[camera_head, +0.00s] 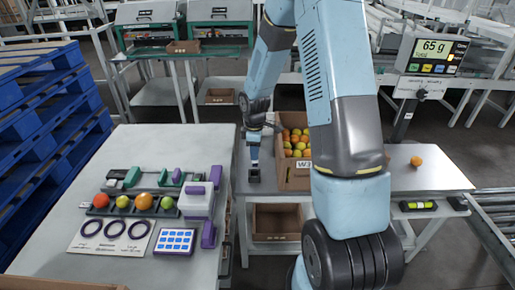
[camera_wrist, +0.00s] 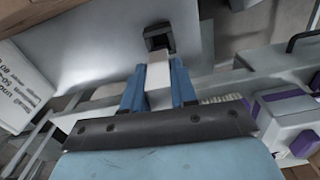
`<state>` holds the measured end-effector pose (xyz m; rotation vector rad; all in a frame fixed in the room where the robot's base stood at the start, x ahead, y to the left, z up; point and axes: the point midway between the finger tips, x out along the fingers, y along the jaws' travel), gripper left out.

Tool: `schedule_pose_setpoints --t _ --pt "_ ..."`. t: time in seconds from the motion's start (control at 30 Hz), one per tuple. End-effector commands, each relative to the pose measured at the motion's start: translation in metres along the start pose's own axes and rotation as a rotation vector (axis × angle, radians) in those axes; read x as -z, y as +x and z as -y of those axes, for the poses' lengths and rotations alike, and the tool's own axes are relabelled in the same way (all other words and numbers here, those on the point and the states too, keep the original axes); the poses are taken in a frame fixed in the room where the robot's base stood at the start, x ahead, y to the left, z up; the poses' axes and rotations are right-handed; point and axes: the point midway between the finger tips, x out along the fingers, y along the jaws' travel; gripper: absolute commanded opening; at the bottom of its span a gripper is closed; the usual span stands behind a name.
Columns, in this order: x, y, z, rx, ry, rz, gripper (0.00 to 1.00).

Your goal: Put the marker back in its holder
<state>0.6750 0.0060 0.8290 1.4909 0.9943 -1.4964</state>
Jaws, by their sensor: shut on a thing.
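My gripper (camera_head: 253,150) points down over the left end of the metal bench in the head view. In the wrist view, its two blue fingers (camera_wrist: 158,88) are shut on the white marker (camera_wrist: 158,70). A small black block, which looks like the marker holder (camera_head: 254,174), stands on the bench right under the gripper. The holder also shows in the wrist view (camera_wrist: 157,36), at the far end of the marker. The marker's far end meets or overlaps the holder there; I cannot tell how deep it sits.
A cardboard box (camera_head: 294,180) of tomatoes stands just right of the gripper. The left table (camera_head: 60,215) holds a tomato rack, a ring card and a white-purple device (camera_head: 197,200).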

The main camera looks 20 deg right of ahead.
Motion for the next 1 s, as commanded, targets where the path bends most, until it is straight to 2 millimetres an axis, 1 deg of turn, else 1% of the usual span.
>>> schedule_pose_setpoints --t 0.2,0.43,0.63,1.0 --pt "0.004 0.018 0.002 0.001 -0.007 0.0 0.0" --pt "0.005 0.032 0.002 0.0 -0.007 0.0 0.0" --pt "0.005 0.037 0.002 0.0 -0.007 0.0 0.0" --pt "0.005 0.038 0.0 0.0 -0.008 0.0 0.0"
